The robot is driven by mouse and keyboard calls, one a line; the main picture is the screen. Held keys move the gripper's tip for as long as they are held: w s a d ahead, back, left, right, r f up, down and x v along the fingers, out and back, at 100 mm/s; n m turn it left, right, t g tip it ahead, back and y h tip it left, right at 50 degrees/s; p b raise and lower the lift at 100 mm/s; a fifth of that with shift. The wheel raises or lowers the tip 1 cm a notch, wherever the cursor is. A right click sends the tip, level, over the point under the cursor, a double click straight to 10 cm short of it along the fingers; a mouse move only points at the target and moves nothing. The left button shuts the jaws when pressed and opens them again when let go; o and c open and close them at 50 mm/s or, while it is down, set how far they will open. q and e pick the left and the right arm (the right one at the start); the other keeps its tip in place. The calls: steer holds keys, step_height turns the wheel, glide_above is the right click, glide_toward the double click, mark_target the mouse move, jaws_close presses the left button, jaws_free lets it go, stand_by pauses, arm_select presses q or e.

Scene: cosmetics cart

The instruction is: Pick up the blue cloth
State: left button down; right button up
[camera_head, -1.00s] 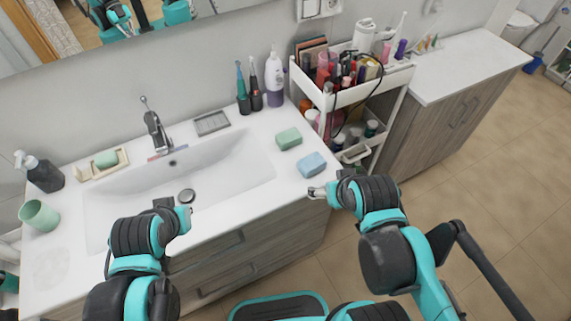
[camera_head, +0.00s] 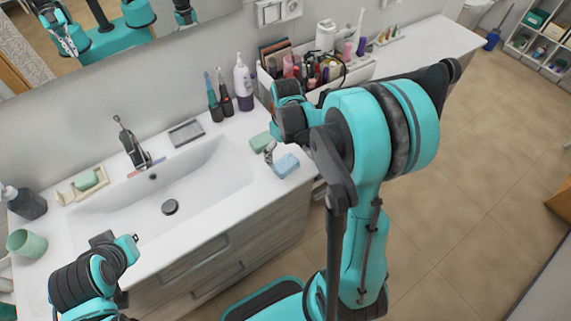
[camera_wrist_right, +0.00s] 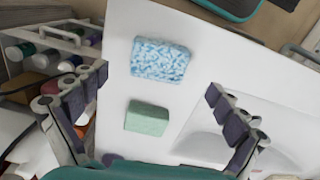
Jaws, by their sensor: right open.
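The blue cloth (camera_head: 287,165) is a small folded, mottled block near the right front of the white counter. In the right wrist view the blue cloth (camera_wrist_right: 160,60) lies flat, a little beyond the span between the fingertips. My right gripper (camera_head: 268,152) is beside it, over the counter. In the right wrist view my right gripper (camera_wrist_right: 157,82) has its fingers spread wide with nothing between them. My left gripper (camera_head: 122,240) is near the front edge of the sink, away from the cloth; its jaws are too small to judge.
A green block (camera_head: 261,141) lies close behind the blue cloth, and shows in the wrist view (camera_wrist_right: 147,117). The sink (camera_head: 165,195) is to the left. Bottles and brushes (camera_head: 227,100) stand behind. A cosmetics cart (camera_head: 352,72) is at the right, partly hidden by my arm.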

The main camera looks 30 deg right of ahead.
mark_target(286, 162)
steer(key=f, duration=0.2)
steer(key=f+b, duration=0.1)
steer(key=f, duration=0.1)
steer(key=f+b, duration=0.1)
steer(key=f, duration=0.1)
steer(key=shift+w+d+f, duration=0.1)
steer(key=shift+w+f, duration=0.1)
steer(key=shift+w, duration=0.05)
steer(key=c, duration=1.3)
